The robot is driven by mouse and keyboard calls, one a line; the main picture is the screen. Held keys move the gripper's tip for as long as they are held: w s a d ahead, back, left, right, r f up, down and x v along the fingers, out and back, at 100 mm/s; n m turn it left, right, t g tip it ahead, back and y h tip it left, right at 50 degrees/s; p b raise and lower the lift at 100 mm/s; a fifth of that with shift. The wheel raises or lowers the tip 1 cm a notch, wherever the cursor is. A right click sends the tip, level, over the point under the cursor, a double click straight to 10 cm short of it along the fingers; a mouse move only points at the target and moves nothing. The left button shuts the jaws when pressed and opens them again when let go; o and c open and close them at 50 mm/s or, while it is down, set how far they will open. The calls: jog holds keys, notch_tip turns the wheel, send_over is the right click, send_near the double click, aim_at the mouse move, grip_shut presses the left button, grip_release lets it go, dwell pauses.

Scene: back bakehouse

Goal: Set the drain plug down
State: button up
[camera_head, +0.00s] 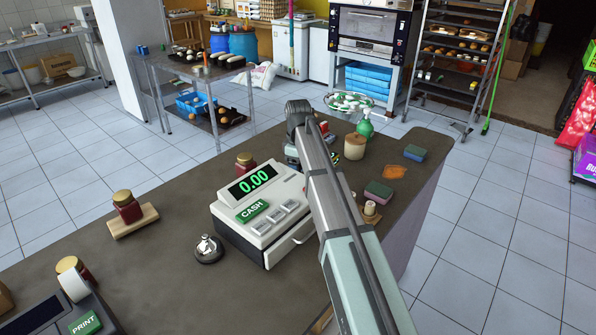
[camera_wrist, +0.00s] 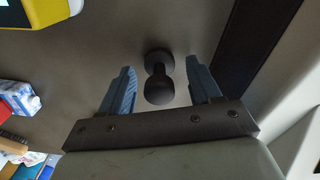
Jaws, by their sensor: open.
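The drain plug (camera_wrist: 158,92) is a small dark grey piece with a round flat base, a narrow neck and a rounded knob. In the wrist view its base appears to rest on the brown counter (camera_wrist: 75,65), with the knob toward my camera. My gripper (camera_wrist: 160,70) is open, with one blue finger on each side of the plug. A gap shows between the plug and each finger. In the camera_head view I cannot make out the plug; my arm and the things around it hide that spot.
A white till (camera_head: 290,232) stands left of my arm, with a bell (camera_head: 208,250) in front. The counter's left middle has bare room around a red jar (camera_head: 128,209).

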notch_tip(320, 180, up, 12)
jog(key=shift+f, duration=0.1)
dwell(0.4)
